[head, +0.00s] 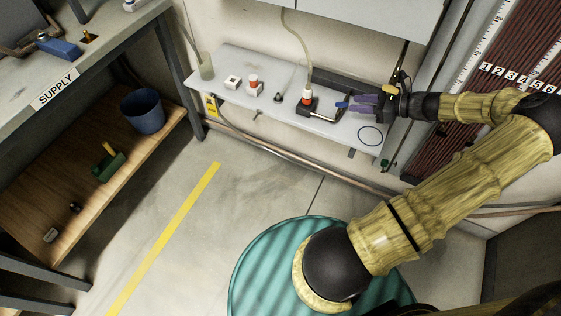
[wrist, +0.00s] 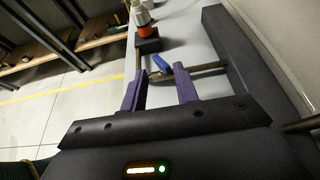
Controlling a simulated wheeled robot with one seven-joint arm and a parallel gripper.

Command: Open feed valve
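A dark valve block (head: 303,108) with a red-orange collar and a pale hose above it sits on the white shelf (head: 235,62). A metal pipe (head: 325,117) runs from it, and a small blue lever (head: 341,104) is at the right, close to my fingertips. In the wrist view the blue lever (wrist: 162,65) shows just beyond and between my two purple fingers, beside the metal pipe (wrist: 205,69). My gripper (head: 362,104) reaches in from the right, low over the shelf. Its fingers (wrist: 160,78) are apart with nothing clearly held. Whether a finger touches the lever is unclear.
Small white and red items (head: 253,86) and a beaker (head: 205,68) stand on the shelf's left. A blue ring (head: 370,136) marks its right end. A numbered panel (head: 490,75) is at right. A teal round drum (head: 275,268) is below. The supply bench (head: 90,45) is at left.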

